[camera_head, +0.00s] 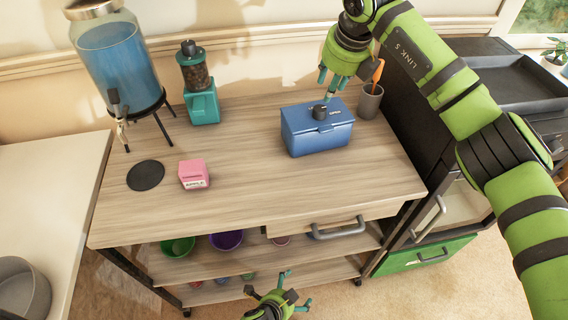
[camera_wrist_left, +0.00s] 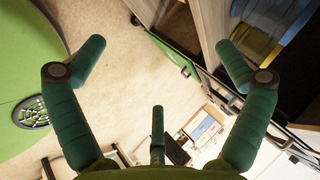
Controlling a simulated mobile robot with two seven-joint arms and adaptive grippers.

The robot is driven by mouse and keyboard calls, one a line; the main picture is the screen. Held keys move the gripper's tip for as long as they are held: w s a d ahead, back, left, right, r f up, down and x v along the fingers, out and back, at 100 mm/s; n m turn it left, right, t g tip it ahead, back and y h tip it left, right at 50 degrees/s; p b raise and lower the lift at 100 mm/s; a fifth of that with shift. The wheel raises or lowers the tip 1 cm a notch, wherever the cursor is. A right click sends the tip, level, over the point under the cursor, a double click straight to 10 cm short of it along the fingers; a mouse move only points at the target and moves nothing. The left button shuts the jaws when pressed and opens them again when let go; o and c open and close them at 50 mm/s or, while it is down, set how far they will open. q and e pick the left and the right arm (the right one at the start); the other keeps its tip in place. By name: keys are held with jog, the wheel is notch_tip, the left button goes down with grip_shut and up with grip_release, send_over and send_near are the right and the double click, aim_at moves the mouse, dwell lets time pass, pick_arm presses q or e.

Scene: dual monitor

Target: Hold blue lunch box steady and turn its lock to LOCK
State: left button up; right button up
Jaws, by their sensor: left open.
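The blue lunch box (camera_head: 318,138) sits upright on the wooden table top, right of the middle in the head view. A dark round knob (camera_head: 320,112) is on its lid; its lock setting is too small to read. My right gripper (camera_head: 332,84) points down above and behind the box, with its fingers apart and nothing seen between them. It appears clear of the knob. My left gripper (camera_head: 290,291) is low in front of the table, far from the box. Its fingers are spread and empty, and it also shows in the left wrist view (camera_wrist_left: 155,75) over the floor.
A grey cup (camera_head: 370,102) with an orange-handled utensil stands close right of the box. A pink box (camera_head: 193,174), a dark disc (camera_head: 146,175), a teal grinder (camera_head: 201,100) and a blue drink dispenser (camera_head: 112,62) are to the left. The table's front middle is clear.

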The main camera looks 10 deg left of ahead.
aim_at(295, 145)
pick_arm(q)
jog(key=w+d+r+m+t+h, duration=0.4)
jog(key=d+r+m, duration=0.4)
jog(key=d+r, duration=0.65)
jog(key=d+r+m+h, duration=0.3)
jog(key=d+r, duration=0.1)
jog(key=r, duration=0.5)
jog(key=d+r+m+h, duration=0.2)
jog(key=d+r+m, duration=0.15)
jog(key=r, duration=0.55)
jog(key=w+a+n+t+y, duration=0.2)
jog(key=w+a, duration=0.3)
jog(key=a, duration=0.4)
jog(key=w+a+r+n+t+y, duration=0.1)
jog(key=w+a+n+t+y, duration=0.1)
jog(key=a, duration=0.6)
jog(key=w+a+r+n+t+y, duration=0.1)
jog(key=w+a+n+y, duration=0.2)
jog(key=w+a, duration=0.6)
jog(key=shift+a+n+t+y, duration=0.35)
jog(key=shift+n+t+y, duration=0.05)
jog(key=shift+n, duration=0.65)
jog(key=shift+w, duration=0.35)
jog(key=shift+x, duration=3.1)
